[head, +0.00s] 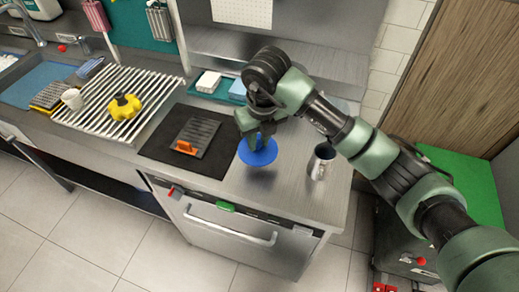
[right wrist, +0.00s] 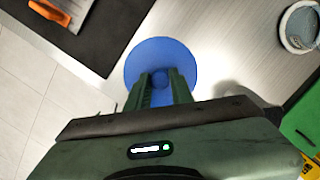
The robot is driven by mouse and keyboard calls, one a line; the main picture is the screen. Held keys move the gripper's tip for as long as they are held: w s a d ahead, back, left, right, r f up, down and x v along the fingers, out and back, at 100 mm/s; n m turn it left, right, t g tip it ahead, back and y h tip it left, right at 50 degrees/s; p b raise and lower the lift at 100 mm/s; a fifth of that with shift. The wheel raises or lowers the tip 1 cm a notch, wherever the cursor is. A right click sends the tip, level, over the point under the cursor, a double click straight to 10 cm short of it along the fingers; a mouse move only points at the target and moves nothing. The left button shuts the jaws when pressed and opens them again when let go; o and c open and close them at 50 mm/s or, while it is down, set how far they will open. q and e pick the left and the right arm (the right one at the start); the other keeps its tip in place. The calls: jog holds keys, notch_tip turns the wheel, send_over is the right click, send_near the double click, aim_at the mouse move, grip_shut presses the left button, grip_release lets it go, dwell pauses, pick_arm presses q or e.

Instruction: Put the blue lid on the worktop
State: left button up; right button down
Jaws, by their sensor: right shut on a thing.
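The blue lid (head: 258,156) is a round disc over the metal worktop (head: 240,190), right of the black mat. My right gripper (head: 258,142) comes down on it from above and is shut on its middle. In the right wrist view the lid (right wrist: 160,60) lies flat beyond the fingers, and the gripper (right wrist: 161,88) holds its central knob, which the fingers partly hide. I cannot tell whether the lid touches the worktop or hovers just above it. My left gripper is not in view.
A metal cup (head: 321,161) stands right of the lid, near the worktop's right end. A black mat (head: 165,150) with an orange-handled tool (head: 192,140) lies to the left. A yellow object (head: 124,106) sits on the ribbed rack (head: 95,122). Bare worktop lies in front of the lid.

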aim_at(259, 150)
jog(key=shift+f, duration=0.85)
notch_tip(259, 150, down, 4)
jog(key=shift+r+p, duration=0.25)
jog(key=shift+p, duration=0.35)
jog(key=shift+f, duration=0.45)
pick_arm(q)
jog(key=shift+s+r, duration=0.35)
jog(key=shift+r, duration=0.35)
pick_arm(e)
jog(key=shift+f, duration=0.1)
jog(key=c, duration=1.2)
grip_release()
jog(key=shift+c, duration=0.2)
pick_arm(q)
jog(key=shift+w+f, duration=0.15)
